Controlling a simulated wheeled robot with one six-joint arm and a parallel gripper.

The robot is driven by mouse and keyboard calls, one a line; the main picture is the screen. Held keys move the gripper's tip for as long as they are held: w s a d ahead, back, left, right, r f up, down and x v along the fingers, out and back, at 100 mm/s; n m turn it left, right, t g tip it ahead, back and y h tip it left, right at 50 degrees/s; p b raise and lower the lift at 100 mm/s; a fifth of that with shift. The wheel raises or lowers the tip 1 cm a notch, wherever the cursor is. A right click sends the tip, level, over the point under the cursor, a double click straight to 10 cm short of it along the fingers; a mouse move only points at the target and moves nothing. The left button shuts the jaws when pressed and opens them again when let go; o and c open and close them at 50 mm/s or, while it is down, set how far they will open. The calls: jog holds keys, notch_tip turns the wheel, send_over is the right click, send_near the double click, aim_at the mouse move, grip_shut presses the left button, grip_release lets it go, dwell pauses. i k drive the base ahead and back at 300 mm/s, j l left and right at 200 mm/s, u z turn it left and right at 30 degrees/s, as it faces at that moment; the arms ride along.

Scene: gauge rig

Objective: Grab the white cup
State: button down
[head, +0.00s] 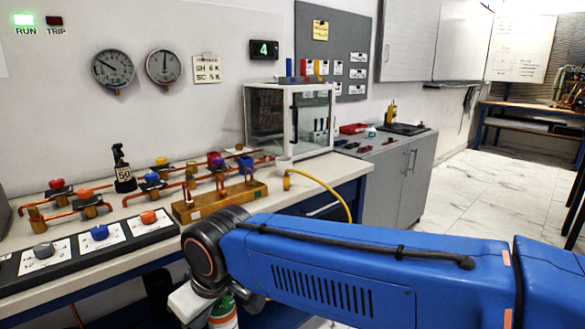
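My gripper (193,300) hangs below my blue arm at the bottom of the view, in front of the workbench (120,262). Only a pale part of it shows, next to the banded object. Its fingertips are hidden or cut off, so its opening and any contact cannot be told.
A glass-fronted cabinet (291,120) stands behind. A yellow hose (325,187) hangs over the edge. Tiled floor (480,190) is open at right.

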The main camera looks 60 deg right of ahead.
aim_at(283, 163)
jog(key=z, duration=1.4)
